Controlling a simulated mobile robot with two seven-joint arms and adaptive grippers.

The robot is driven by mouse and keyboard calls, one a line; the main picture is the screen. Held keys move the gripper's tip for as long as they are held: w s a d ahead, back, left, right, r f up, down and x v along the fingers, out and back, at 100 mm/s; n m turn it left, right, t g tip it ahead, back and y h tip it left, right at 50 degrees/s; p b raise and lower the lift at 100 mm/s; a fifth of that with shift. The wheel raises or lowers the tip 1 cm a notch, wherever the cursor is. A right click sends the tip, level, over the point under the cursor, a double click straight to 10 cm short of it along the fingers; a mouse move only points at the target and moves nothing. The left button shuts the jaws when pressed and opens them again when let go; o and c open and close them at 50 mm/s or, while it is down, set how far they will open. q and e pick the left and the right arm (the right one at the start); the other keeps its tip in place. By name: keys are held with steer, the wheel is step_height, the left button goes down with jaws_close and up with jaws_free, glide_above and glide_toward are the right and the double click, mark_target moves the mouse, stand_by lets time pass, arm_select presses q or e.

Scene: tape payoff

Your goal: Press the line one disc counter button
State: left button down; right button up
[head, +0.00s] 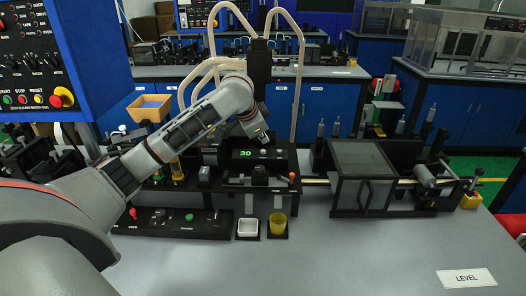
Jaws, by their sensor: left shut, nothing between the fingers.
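The disc counter is a dark box (270,163) on the bench, with a green display (245,153) that reads 30. Small buttons sit beside the digits, but they are too small to tell apart or read. My left arm reaches in from the left, and my left gripper (262,138) points down just above the top of the counter, close to the display. Its fingers are shut and empty. I cannot tell whether the fingertips touch anything. My right gripper is not in view.
A low control strip (172,222) with a red lever and green button lies at front left. A guarded machine (362,180) stands right. The front bench is clear around the LEVEL label (466,278).

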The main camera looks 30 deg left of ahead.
mark_target(263, 151)
arm_select(q)
steer(key=shift+f, duration=0.6)
steer(key=shift+f, duration=0.15)
stand_by(1.0)
steer(key=shift+f, duration=0.2)
steer(key=shift+f, duration=0.55)
stand_by(0.7)
steer(key=shift+r, duration=0.95)
steer(key=shift+r, duration=0.1)
steer(key=shift+r, duration=2.4)
